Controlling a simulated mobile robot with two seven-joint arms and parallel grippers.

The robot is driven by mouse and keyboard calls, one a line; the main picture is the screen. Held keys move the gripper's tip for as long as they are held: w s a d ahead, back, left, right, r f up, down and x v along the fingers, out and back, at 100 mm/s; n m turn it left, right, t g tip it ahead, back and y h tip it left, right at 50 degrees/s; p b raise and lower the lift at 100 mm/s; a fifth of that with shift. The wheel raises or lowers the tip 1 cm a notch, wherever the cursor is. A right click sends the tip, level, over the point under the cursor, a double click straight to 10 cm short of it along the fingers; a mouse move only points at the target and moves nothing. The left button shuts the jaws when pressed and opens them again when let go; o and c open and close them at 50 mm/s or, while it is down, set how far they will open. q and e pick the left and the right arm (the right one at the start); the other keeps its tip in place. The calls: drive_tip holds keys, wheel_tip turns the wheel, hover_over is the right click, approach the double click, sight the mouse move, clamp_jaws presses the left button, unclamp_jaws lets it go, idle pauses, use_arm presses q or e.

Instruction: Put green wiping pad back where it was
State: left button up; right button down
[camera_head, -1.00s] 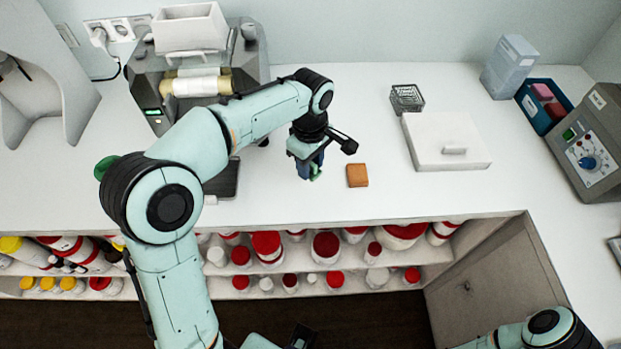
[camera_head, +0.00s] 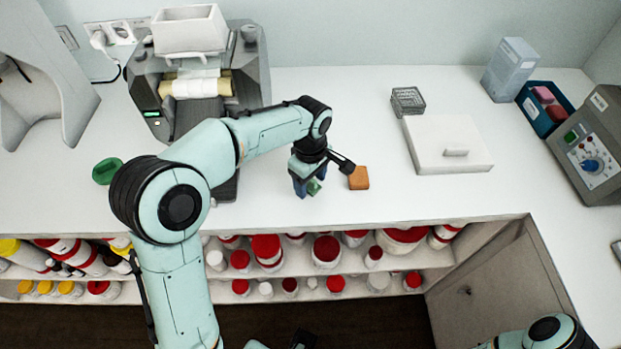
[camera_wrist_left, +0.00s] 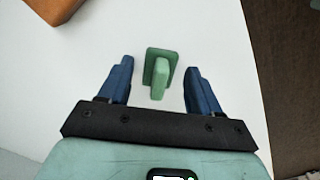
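The green wiping pad (camera_wrist_left: 150,68) has a squarish base and a raised grip. In the left wrist view it is over the white counter, between the two blue fingers of my left gripper (camera_wrist_left: 158,80), with a gap on each side. The left gripper is open. In the head view the left gripper (camera_head: 309,184) is low over the counter, left of an orange-brown block (camera_head: 358,178); a bit of the pad (camera_head: 314,187) shows by the fingers. Whether the pad lies flat on the counter is hard to tell. My right gripper is not clearly visible.
A green oval object (camera_head: 106,171) lies at the left. A dark slab (camera_head: 228,186) is partly behind my left arm. The roller mill (camera_head: 251,70) stands behind. A white lidded box (camera_head: 440,152) and a wire basket (camera_head: 408,101) are right. The counter's front edge is close.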

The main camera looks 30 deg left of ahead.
use_arm(q)
drive_tip(key=shift+r, duration=0.3)
wheel_tip(320, 180, up, 12)
drive_tip(key=p, duration=0.2)
use_arm(e)
drive_tip(key=shift+w+r, duration=0.3)
drive_tip(key=shift+r, duration=0.35)
drive_tip(key=shift+w+r, duration=0.25)
drive_tip(key=shift+r, duration=0.35)
use_arm(q)
drive_tip(key=shift+f, duration=0.15)
